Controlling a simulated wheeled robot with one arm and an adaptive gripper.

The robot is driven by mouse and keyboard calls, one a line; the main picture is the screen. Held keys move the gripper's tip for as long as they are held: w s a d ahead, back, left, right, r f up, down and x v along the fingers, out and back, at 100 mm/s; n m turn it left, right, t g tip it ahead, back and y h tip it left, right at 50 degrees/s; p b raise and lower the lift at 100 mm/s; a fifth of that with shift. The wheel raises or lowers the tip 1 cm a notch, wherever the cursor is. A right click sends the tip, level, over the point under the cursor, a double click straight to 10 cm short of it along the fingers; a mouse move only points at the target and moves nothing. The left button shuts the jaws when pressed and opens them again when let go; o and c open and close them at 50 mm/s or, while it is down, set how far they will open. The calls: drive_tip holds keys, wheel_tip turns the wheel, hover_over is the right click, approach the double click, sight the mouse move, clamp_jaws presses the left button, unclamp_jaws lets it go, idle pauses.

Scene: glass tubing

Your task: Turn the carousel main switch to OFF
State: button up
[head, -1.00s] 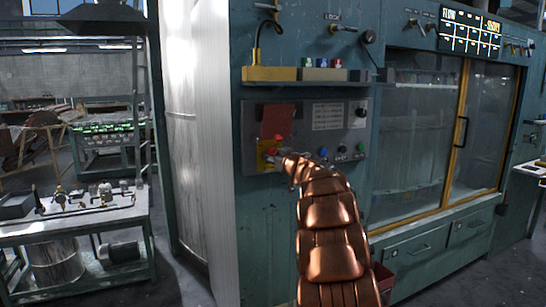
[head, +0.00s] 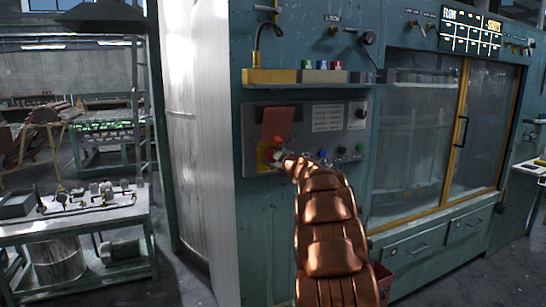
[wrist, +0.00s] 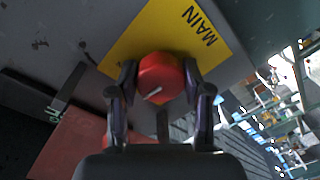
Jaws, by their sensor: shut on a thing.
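The main switch is a red round knob (wrist: 160,76) with a pale pointer line, on a yellow plate (wrist: 150,25) marked MAIN in the wrist view. My gripper (wrist: 160,82) is shut on the knob, one finger on each side. The pointer line slants in the wrist view; which marking it points to cannot be read. In the head view my copper arm reaches up to the grey control panel (head: 255,110), and the gripper (head: 278,155) is at the yellow plate (head: 263,157), partly covering the knob.
A red flap (head: 277,123) sits just above the switch. Other knobs and buttons (head: 343,150) are to its right. A shelf (head: 310,85) juts out above the panel. A glass-fronted cabinet (head: 425,140) stands to the right, and a cart (head: 75,225) to the left.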

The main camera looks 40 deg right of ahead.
drive_tip(key=n, duration=0.4)
drive_tip(key=shift+f+b, duration=0.15)
drive_tip(key=shift+b, duration=0.2)
drive_tip(key=n+b, duration=0.1)
drive_tip(key=n, duration=0.4)
drive_tip(key=shift+n+g+b, duration=0.3)
drive_tip(key=shift+n+b, duration=0.1)
drive_tip(key=o, duration=1.2)
drive_tip(key=shift+c, duration=0.2)
drive_tip(key=shift+r, duration=0.2)
